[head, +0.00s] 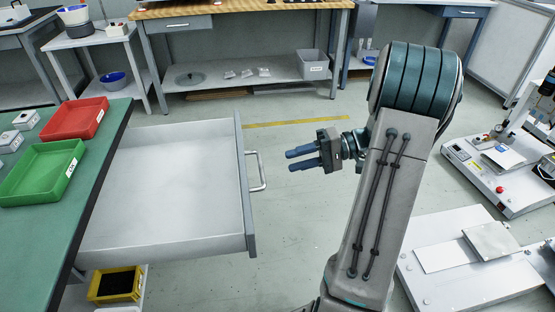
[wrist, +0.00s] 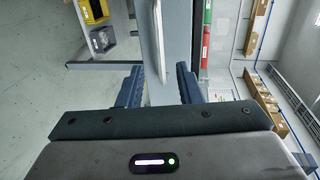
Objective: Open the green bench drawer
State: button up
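The green bench (head: 22,235) stands at the left in the head view. Its drawer (head: 165,185) is pulled far out and looks empty. The drawer's grey front (head: 243,185) carries a metal bar handle (head: 258,171). My gripper (head: 289,160) is to the right of the handle, apart from it, with its blue fingers pointing at it. In the wrist view the fingers (wrist: 160,75) are spread with nothing between them. The handle (wrist: 156,45) shows ahead of the gap, against the drawer front (wrist: 172,35).
A red tray (head: 75,119) and a green tray (head: 42,172) lie on the bench top. A yellow bin (head: 115,284) sits below the drawer. A wooden-topped workbench (head: 240,8) is at the back. White equipment plates (head: 465,280) are at the right. Floor right of the handle is clear.

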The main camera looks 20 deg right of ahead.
jog(key=p+v, duration=0.1)
jog(key=v, duration=0.5)
jog(key=shift+a, duration=0.1)
jog(key=s+a+r+h+p, duration=0.4)
jog(key=a+r+h+p, duration=0.1)
jog(key=r+p, duration=0.5)
jog(key=s+a+r+n+h+p, duration=0.1)
jog(key=s+a+r+h+p, duration=0.3)
jog(key=r+p, duration=0.6)
jog(key=s+a+r+n+h+p, duration=0.1)
jog(key=s+a+r+h+p, duration=0.3)
jog(key=r, duration=0.9)
jog(key=a+h+p, duration=0.2)
jog(key=a+p, duration=0.2)
jog(key=p, duration=0.2)
jog(key=shift+s+a+g+p, duration=0.3)
jog(key=shift+g+p, duration=0.05)
jog(key=shift+g, duration=0.05)
jog(key=shift+a+n, duration=0.1)
jog(key=shift+n, duration=0.2)
